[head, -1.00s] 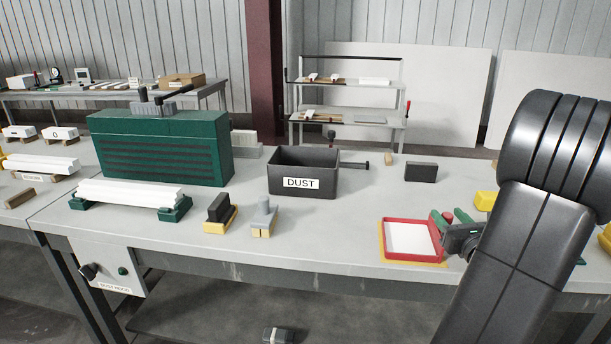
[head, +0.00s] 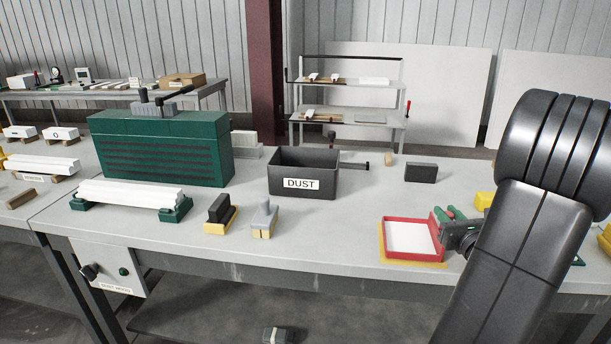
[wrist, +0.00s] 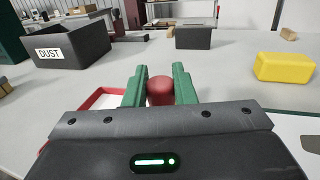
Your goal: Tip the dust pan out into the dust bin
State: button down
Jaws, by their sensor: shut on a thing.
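The dust pan (head: 409,239) has a red rim and a white inside. It lies level on a yellow outline at the front right of the bench. My gripper (head: 447,217) is at the pan's right side, its green fingers shut on the red handle (wrist: 160,90), which shows between them in the wrist view. The pan's red rim (wrist: 103,98) shows to the left of the fingers there, partly hidden by my gripper. The black dust bin (head: 303,172), labelled DUST, stands open mid-bench, left of and behind the pan. I cannot make out dust in the pan.
A dark block (head: 421,172) stands behind the pan, and a yellow block (wrist: 284,67) lies to the right. Two small tools (head: 264,220) on yellow marks, white bars on green supports (head: 175,210) and a green box (head: 160,150) stand left. The bench between pan and bin is clear.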

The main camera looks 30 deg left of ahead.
jog(key=shift+r+p, duration=1.45)
jog(key=shift+r, duration=0.8)
jog(key=c, duration=1.9)
grip_release()
grip_shut()
jog(key=shift+s+f, duration=0.1)
jog(key=shift+f, duration=0.05)
